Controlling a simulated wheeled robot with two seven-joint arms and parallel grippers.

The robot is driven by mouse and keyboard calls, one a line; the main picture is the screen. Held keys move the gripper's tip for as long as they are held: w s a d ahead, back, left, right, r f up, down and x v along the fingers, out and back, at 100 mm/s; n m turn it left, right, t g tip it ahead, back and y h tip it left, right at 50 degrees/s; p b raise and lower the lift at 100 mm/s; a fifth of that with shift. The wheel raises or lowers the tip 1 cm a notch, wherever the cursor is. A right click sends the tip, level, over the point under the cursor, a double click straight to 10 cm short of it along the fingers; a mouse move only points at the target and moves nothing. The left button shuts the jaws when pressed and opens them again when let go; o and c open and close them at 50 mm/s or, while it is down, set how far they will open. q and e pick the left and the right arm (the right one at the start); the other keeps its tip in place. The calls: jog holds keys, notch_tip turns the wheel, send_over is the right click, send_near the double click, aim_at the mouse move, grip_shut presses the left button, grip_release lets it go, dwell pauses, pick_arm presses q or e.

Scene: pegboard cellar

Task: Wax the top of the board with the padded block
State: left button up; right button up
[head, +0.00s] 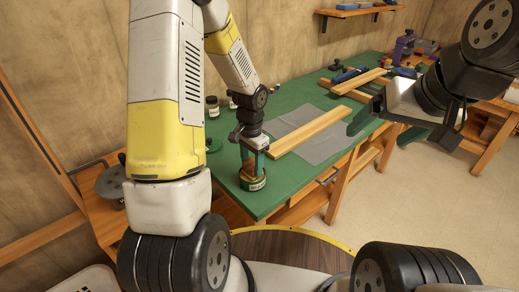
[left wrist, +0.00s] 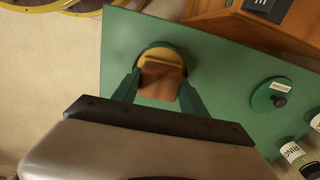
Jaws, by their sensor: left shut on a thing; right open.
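My left gripper (head: 252,158) is shut on the padded block, directly over a round green tin (head: 254,183) at the near end of the bench. In the left wrist view the padded block (left wrist: 160,82) is brown, between the fingers (left wrist: 158,92), with the tin's dark rim (left wrist: 165,46) and yellow-orange wax around it. Whether the block touches the wax is unclear. The board (head: 310,132), a long pale wooden plank, lies on a grey sheet (head: 322,148) to the right of the tin. My right gripper (head: 404,128) is open and empty beyond the bench's right edge.
A green lid (left wrist: 268,97) with a label lies near the tin; it also shows in the head view (head: 213,145). Jars (head: 212,106) stand by the wall. Clamps and wood pieces (head: 355,82) lie at the far end of the green bench top (head: 285,185).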

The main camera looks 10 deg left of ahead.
aim_at(252, 163)
pick_arm(q)
jog(key=shift+s, duration=0.1)
jog(key=shift+r, duration=3.5)
